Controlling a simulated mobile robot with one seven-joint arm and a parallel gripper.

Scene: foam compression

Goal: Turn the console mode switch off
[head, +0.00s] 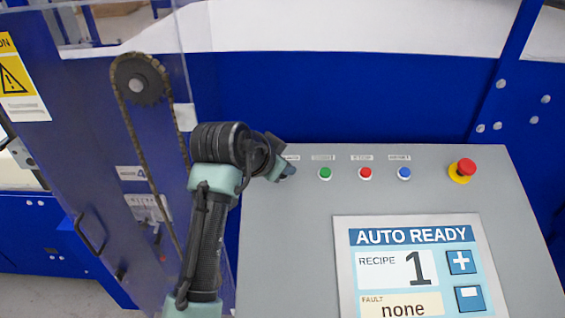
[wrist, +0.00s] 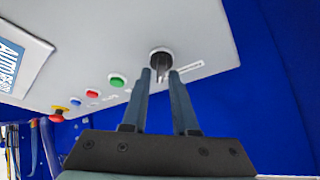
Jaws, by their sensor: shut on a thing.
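The console mode switch is a black round knob (wrist: 160,54) at the end of the button row in the wrist view. My gripper (wrist: 161,74) is shut on its raised handle, one finger on each side. In the head view my gripper (head: 287,171) is at the console's upper left, and it hides the switch there. The label beside the switch is too small to read. The grey console panel (head: 290,250) has a screen (head: 415,236) reading AUTO READY, recipe 1, fault none.
Right of the switch are a green button (head: 325,173), a red button (head: 365,173), a blue button (head: 404,173) and a red emergency stop on yellow (head: 462,170). A clear guard with a chain and sprocket (head: 140,80) stands left of my arm. Blue machine panels lie behind.

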